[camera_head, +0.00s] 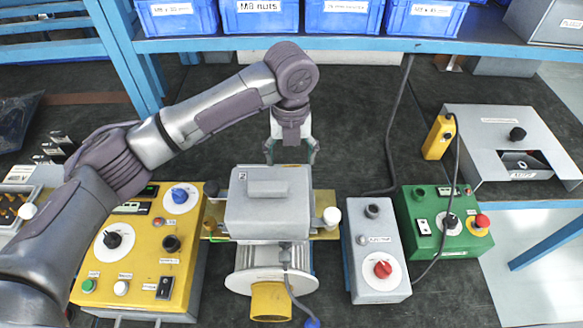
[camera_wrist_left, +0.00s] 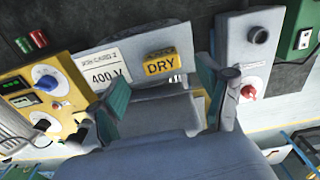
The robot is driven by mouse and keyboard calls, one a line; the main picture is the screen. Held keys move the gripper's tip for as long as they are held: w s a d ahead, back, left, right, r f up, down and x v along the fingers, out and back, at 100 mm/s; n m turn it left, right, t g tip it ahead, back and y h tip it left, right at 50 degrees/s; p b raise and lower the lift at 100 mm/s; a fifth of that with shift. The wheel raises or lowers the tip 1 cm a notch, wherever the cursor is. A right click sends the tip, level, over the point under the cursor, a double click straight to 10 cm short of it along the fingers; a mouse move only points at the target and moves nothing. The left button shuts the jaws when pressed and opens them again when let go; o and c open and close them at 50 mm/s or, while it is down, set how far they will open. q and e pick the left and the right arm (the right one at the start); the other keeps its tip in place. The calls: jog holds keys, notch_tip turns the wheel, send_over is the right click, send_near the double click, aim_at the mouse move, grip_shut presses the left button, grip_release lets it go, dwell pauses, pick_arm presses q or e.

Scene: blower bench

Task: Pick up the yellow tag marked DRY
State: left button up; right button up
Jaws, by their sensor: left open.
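The yellow tag marked DRY (camera_wrist_left: 161,64) shows in the left wrist view, upright in its lettering, beside a white card reading 400 V (camera_wrist_left: 107,72). I cannot make the tag out in the head view, where the grey box marked 2 (camera_head: 267,205) and my arm are in the way. My left gripper (camera_head: 291,152) is open just behind the grey box, pointing down. In the left wrist view its two teal-padded fingers (camera_wrist_left: 160,80) stand apart, one on each side of the tag's position, with nothing between them held. My right gripper is not in view.
A yellow control panel (camera_head: 140,275) stands left of the grey box. A grey panel with a red knob (camera_head: 378,285) and a green panel (camera_head: 440,192) stand right. Blue bins (camera_head: 260,16) line the shelf above. Dark bench top is clear behind the gripper.

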pick_arm(q)
jog(key=shift+f, duration=1.65)
jog(key=shift+c, duration=0.2)
jog(key=c, duration=1)
jog(key=shift+c, duration=0.3)
jog(key=shift+d+r, duration=0.1)
jog(key=shift+r, duration=0.05)
